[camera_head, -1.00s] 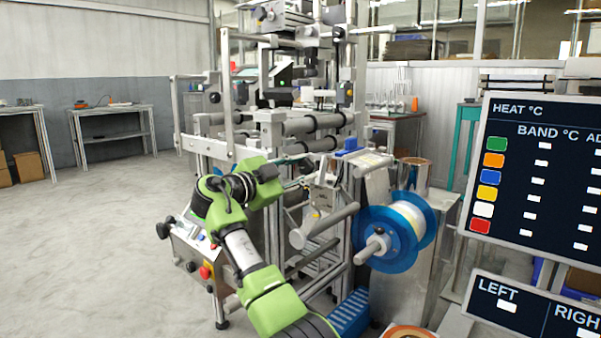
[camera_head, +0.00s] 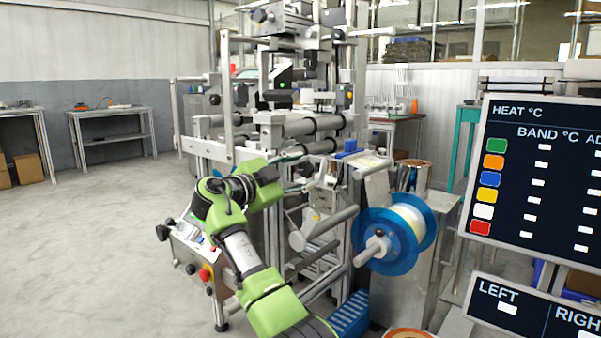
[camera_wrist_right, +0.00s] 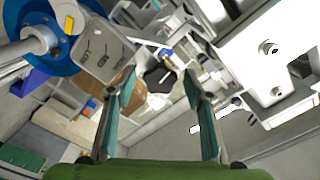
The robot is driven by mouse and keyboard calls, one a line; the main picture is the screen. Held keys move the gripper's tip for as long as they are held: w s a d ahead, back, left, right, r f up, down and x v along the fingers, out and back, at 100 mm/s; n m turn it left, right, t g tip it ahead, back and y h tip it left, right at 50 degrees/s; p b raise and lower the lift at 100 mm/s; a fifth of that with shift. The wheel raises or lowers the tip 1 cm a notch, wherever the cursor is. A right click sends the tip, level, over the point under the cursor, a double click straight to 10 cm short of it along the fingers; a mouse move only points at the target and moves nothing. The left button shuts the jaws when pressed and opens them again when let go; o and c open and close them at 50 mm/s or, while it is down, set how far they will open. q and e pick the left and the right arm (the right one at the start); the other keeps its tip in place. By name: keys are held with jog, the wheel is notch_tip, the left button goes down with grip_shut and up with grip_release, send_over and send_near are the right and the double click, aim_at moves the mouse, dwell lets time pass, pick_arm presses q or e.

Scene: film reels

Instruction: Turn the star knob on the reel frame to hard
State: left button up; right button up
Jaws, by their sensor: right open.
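The reel frame (camera_head: 340,210) is a tall grey metal machine in the middle of the head view. My right gripper (camera_head: 308,184) reaches its near side, low beside the rollers. In the right wrist view, the right gripper (camera_wrist_right: 157,82) is open, with its two teal fingers spread apart. A small dark lobed knob, which looks like the star knob (camera_wrist_right: 158,78), shows between the fingertips, a little beyond them. I see no finger touching it. A pale line marks its face; its setting cannot be read. I cannot make the knob out in the head view. My left gripper is out of view.
A blue reel (camera_head: 420,232) sits right of my right gripper. A control box (camera_head: 195,255) with a red button stands at the left. Dark display panels (camera_head: 540,170) fill the right side. Bright metal parts (camera_wrist_right: 265,50) crowd the wrist view's upper right.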

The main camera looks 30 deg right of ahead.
jog(key=v, duration=1.2)
